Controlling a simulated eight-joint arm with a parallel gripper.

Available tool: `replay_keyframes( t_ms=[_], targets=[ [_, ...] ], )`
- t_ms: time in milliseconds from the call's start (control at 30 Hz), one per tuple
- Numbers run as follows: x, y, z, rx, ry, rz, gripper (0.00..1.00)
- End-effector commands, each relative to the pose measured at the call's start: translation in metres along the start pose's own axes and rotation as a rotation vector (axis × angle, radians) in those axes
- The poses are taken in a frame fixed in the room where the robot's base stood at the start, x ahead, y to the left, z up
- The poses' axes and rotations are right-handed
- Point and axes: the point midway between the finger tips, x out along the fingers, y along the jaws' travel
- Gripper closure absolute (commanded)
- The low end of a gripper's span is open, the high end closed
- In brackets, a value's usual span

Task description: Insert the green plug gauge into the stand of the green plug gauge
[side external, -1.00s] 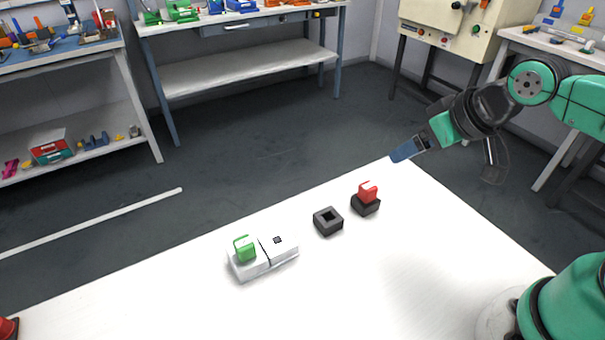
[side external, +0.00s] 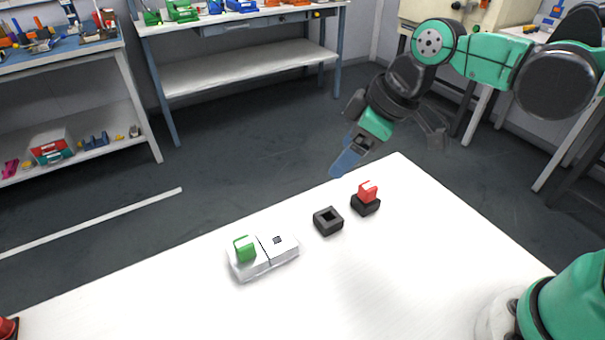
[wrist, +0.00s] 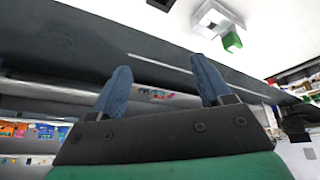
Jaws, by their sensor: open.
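The green plug gauge (side external: 244,249) sits upright on the left part of a white two-part block (side external: 283,247) on the white table. In the wrist view the green plug gauge (wrist: 232,42) shows near the top, beside the white block (wrist: 207,31). An empty black square stand (side external: 328,228) with a square opening lies to the right of the block; it looks like the green gauge's stand. My gripper (side external: 345,165) is in the air near the table's far edge, up and right of the gauge. Its blue fingers (wrist: 162,72) are apart with nothing between them.
A red plug gauge (side external: 367,191) sits in another black stand (side external: 366,206), right of the empty one. The white block's right part has a small dark square (side external: 277,240). The table's near middle (side external: 400,270) is clear. Part of a red object (side external: 8,328) shows at the lower left.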

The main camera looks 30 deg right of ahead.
Motion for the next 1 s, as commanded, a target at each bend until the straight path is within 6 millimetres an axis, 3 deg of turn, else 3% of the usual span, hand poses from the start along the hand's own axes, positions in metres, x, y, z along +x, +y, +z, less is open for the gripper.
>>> replay_keyframes(
  t_ms=[100, 200, 400, 1000],
  targets=[
    [0.027, -0.031, -0.031, -0.27, -0.03, -0.137, 0.29],
    [0.049, -0.057, -0.048, -0.474, -0.039, -0.243, 0.29],
    [0.08, -0.097, -0.061, -0.745, -0.032, -0.386, 0.29],
    [0.136, -0.125, -0.053, -0.811, -0.027, -0.42, 0.29]
  ],
)
